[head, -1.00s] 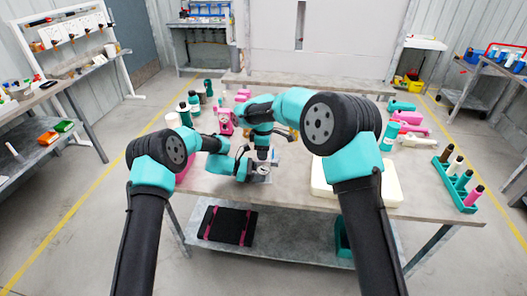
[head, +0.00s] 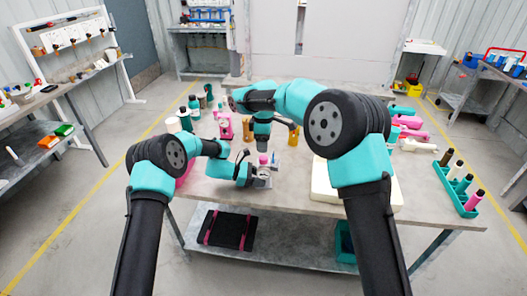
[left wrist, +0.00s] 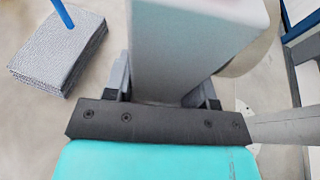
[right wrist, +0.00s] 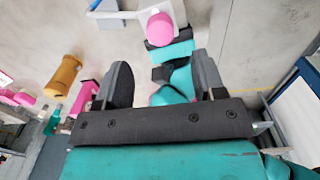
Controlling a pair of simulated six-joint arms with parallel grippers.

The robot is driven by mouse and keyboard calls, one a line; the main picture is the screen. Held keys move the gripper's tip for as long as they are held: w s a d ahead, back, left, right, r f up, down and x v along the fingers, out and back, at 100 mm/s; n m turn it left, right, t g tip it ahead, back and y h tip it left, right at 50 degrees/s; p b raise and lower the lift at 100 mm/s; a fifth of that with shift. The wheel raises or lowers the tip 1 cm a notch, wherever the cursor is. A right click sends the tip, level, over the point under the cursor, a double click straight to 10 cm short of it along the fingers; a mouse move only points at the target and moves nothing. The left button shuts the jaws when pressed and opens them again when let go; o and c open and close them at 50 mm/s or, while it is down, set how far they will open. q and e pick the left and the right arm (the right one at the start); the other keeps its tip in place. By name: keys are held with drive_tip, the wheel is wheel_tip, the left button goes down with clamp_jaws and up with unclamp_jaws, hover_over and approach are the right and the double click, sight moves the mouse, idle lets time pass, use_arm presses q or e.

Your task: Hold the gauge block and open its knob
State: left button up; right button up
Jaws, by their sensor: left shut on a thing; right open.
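The gauge block (head: 264,182) is a small grey block with a round gauge face, near the front edge of the table. Its pink knob (head: 263,160) stands on top and shows as a round pink cap in the right wrist view (right wrist: 160,28). My left gripper (head: 252,179) is shut on the block from the left; in the left wrist view the pale grey body (left wrist: 185,50) fills the space between the fingers. My right gripper (head: 262,146) is above the knob, open and empty, with its fingers (right wrist: 160,78) apart from the knob.
A cream slab (head: 322,184) lies right of the block. Behind stand a pink part (head: 225,126), orange pieces (head: 294,136) and teal bottles (head: 194,104). A teal rack (head: 452,182) with bottles is at the right edge.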

sight(264, 157)
wheel_tip(264, 157, up, 5)
drive_tip(key=shift+r, duration=0.2)
idle(0.3)
use_arm(q)
drive_tip(key=o, duration=0.8)
drive_tip(key=shift+a, duration=0.1)
drive_tip(key=v, duration=0.7)
drive_tip(key=shift+a+r, duration=0.15)
